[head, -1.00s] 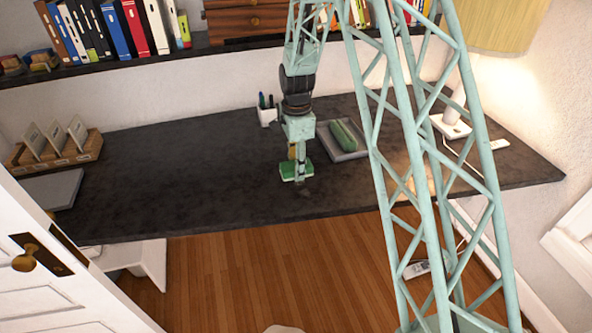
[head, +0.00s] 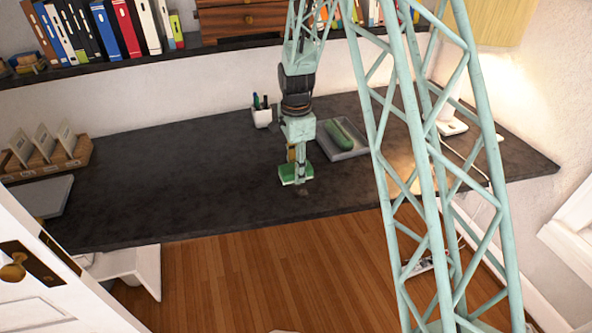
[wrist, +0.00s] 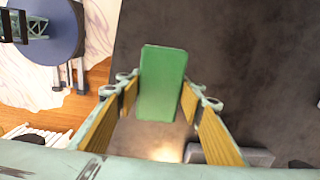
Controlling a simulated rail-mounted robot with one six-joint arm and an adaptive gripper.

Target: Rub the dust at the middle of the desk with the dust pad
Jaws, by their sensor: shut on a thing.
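My gripper (head: 296,166) points down over the desk (head: 190,160), a little right of its middle and towards the front edge. It is shut on the green dust pad (head: 291,177), which is at or just above the desk top; I cannot tell whether it touches. In the wrist view the pad (wrist: 161,85) sits between the two yellow-lined fingers. The dark desk top looks mottled, and I cannot pick out a clear dust patch. A small dark smudge shows beside the pad, perhaps shadow.
A grey tray (head: 326,149) with a long green object (head: 345,133) lies right of my gripper. A pen cup (head: 262,117) stands behind. A card holder (head: 45,165) is at left, a lamp (head: 452,115) at right. Books line the shelf above. The desk's left middle is clear.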

